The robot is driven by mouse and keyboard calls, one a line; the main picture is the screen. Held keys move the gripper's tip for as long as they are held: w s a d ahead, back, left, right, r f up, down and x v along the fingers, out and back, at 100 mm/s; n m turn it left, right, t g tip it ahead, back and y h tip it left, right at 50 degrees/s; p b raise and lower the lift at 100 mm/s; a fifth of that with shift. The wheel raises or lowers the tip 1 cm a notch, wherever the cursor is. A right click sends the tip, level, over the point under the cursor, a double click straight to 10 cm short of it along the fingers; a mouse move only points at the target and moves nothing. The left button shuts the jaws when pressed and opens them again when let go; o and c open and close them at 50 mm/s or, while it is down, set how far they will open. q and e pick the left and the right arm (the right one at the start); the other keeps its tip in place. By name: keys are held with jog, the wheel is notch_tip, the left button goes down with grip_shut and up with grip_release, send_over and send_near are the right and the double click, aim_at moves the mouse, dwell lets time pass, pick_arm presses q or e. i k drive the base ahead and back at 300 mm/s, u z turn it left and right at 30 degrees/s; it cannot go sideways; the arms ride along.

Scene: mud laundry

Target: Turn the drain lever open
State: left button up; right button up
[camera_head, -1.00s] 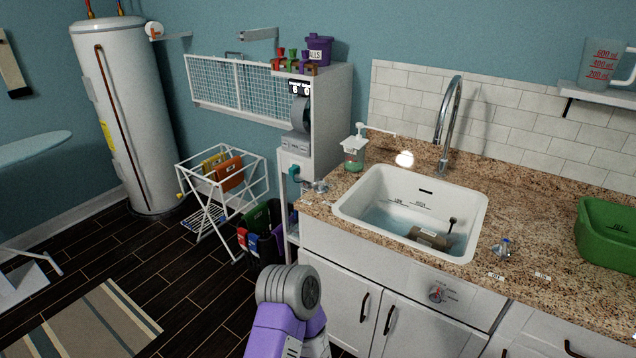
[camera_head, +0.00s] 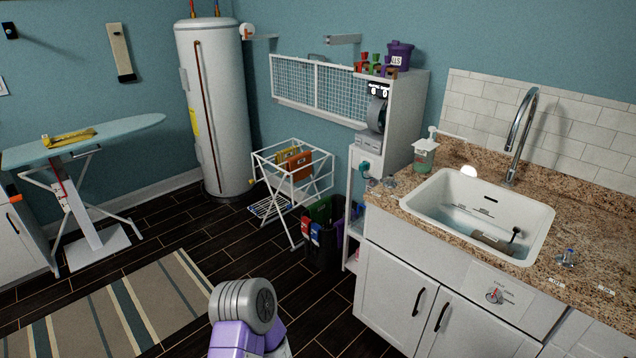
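A small knob or lever with a red part (camera_head: 495,296) sits on a white labelled panel on the cabinet front below the sink. Its label is too small to read. The white sink (camera_head: 420,205) is set in the counter and holds some water. A brown block-like object with a dark upright handle (camera_head: 493,242) lies at the sink's right end. A grey and purple link of my arm shows at the bottom centre, well left of the knob. Neither gripper's fingers are in view.
The granite counter (camera_head: 600,225) carries a soap dispenser (camera_head: 425,155), a curved faucet (camera_head: 522,135) and a small blue-topped valve (camera_head: 568,257). Dark bins (camera_head: 325,240) and a drying rack (camera_head: 292,175) stand left of the cabinet. An ironing board (camera_head: 80,140) is far left. The dark floor between is mostly clear.

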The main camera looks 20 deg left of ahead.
aim_at(391, 178)
jog(key=u, duration=1.2)
jog(key=i, duration=1.95)
jog(key=z, duration=0.6)
